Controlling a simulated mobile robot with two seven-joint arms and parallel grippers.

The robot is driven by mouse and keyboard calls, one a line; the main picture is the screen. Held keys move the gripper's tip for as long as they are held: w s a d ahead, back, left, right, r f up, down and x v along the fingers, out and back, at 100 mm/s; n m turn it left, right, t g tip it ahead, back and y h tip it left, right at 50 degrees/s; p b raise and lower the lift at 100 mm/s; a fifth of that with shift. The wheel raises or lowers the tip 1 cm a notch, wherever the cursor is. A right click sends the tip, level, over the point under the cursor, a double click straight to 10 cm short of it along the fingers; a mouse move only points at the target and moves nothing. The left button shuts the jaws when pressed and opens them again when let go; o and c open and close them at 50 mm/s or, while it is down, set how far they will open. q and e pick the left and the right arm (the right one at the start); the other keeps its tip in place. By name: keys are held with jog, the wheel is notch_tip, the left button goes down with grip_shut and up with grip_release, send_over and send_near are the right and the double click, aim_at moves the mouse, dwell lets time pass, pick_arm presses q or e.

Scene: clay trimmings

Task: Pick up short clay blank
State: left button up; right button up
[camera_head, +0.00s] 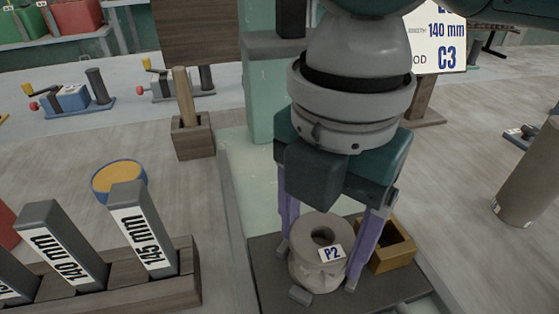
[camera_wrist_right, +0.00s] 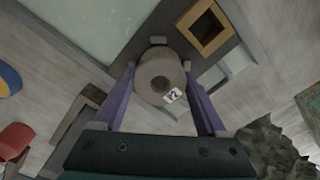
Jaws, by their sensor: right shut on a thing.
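The short clay blank (camera_head: 312,271) is a beige, upright cylinder with a round hole in its top and a white "P2" label. It also shows in the right wrist view (camera_wrist_right: 158,72). My right gripper (camera_head: 322,284) comes down from above with its purple fingers on either side of the blank, shut on it. The blank is over the dark mat (camera_head: 265,262); I cannot tell whether its base touches the mat. In the right wrist view, the gripper (camera_wrist_right: 160,95) also has a finger on each side of it. My left gripper is not in view.
An open wooden box (camera_head: 392,246) stands close behind and right of the blank. A wooden rack (camera_head: 150,290) with grey "140 mm" and "145 mm" gauges is at the left. A tall clay cylinder (camera_head: 530,180) stands at the right.

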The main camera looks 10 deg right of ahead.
jog(key=shift+c, duration=1.3)
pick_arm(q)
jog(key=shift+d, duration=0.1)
pick_arm(e)
jog(key=shift+r, duration=0.1)
